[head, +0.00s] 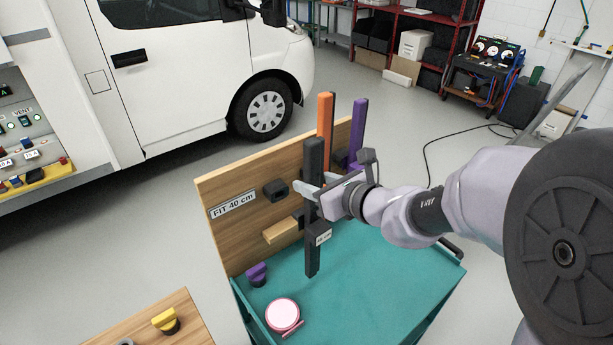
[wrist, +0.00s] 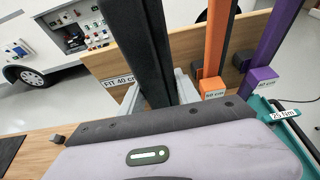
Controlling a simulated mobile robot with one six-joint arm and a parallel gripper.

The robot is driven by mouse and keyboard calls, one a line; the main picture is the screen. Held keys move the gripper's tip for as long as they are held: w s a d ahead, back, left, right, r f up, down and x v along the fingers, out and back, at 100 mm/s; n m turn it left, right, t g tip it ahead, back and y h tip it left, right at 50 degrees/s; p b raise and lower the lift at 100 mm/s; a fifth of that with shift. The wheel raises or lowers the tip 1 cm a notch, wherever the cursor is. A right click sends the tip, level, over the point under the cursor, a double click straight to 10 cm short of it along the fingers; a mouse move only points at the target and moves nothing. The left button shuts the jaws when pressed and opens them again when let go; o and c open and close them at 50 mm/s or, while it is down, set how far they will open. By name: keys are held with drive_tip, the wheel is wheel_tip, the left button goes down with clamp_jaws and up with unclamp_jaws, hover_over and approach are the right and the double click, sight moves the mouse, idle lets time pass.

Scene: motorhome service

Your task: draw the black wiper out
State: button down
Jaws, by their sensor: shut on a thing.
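The black wiper (head: 314,160) is a long dark bar standing nearly upright in front of the wooden board, with a white label low on it. My gripper (head: 316,187) is shut on the black wiper around its middle. In the wrist view the black wiper (wrist: 150,50) rises between the pale fingers. Its lower end is over the teal cart top; I cannot tell whether it touches. An orange wiper (head: 325,115) and a purple wiper (head: 358,125) stand behind it to the right, labelled in the wrist view. The board carries a "FIT 40 cm" label (head: 233,204).
A black holder (head: 275,190) and a wooden block (head: 281,231) project from the board. A purple knob (head: 257,273) and a pink-topped round tin (head: 283,315) are on the teal cart (head: 370,290). A white van (head: 170,70) stands behind. The cart top's right side looks clear.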

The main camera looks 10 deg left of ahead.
drive_tip(key=shift+w+a, duration=2)
drive_tip(key=shift+a, duration=0.2)
drive_tip(key=shift+w+a+b, duration=0.1)
drive_tip(key=shift+a+b, duration=0.05)
drive_tip(key=shift+b, duration=0.25)
drive_tip(key=shift+w+a, duration=1.35)
drive_tip(key=shift+a, duration=0.15)
drive_tip(key=c, duration=0.8)
unclamp_jaws()
